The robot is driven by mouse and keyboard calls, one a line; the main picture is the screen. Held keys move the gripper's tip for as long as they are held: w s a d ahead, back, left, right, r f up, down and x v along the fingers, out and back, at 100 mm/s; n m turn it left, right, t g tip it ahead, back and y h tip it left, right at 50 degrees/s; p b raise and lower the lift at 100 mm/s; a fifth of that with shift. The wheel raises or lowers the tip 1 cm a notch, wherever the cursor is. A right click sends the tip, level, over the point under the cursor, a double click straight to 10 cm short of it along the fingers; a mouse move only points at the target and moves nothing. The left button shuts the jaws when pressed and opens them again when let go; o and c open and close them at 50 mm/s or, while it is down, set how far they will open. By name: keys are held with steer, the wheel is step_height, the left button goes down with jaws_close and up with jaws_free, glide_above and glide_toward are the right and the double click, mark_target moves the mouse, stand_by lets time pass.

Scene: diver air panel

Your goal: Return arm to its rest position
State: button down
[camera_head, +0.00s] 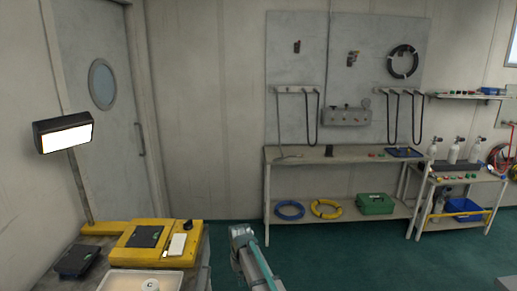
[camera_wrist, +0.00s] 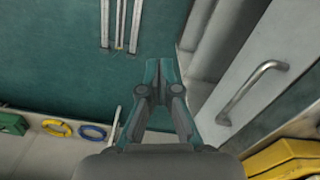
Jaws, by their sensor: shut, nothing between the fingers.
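My gripper (camera_wrist: 158,78) shows in the middle of the wrist view. Its two teal-and-grey fingers are together at the tips, with nothing between them. It is over the teal floor (camera_wrist: 60,60), clear of any object. In the head view, part of my grey arm (camera_head: 252,262) rises at the bottom centre; the fingers cannot be made out there.
A pale panel with a metal handle (camera_wrist: 250,92) is right of my gripper. A yellow case (camera_head: 155,243) lies on the bench at left. A workbench (camera_head: 340,157) stands at the back, with hoses and a green box (camera_head: 375,204) on its lower shelf. Floor between is clear.

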steer(key=s+d+f+m, duration=0.2)
steer(key=s+d+f, duration=0.3)
steer(key=s+d, duration=0.7)
steer(key=s+d+f+m, duration=0.2)
steer(key=s+d+f, duration=0.3)
steer(key=s+d, duration=0.6)
steer(key=s+f+g+b, duration=0.1)
steer(key=s+f+g, duration=0.2)
steer(key=s+f, duration=0.8)
steer(key=s+f+g+b, duration=0.1)
steer(key=s+f+g, duration=0.2)
steer(key=s+f, duration=0.8)
steer(key=s, duration=0.7)
steer(key=shift+s+d+g+b, duration=0.25)
steer(key=shift+s+g+b, duration=0.15)
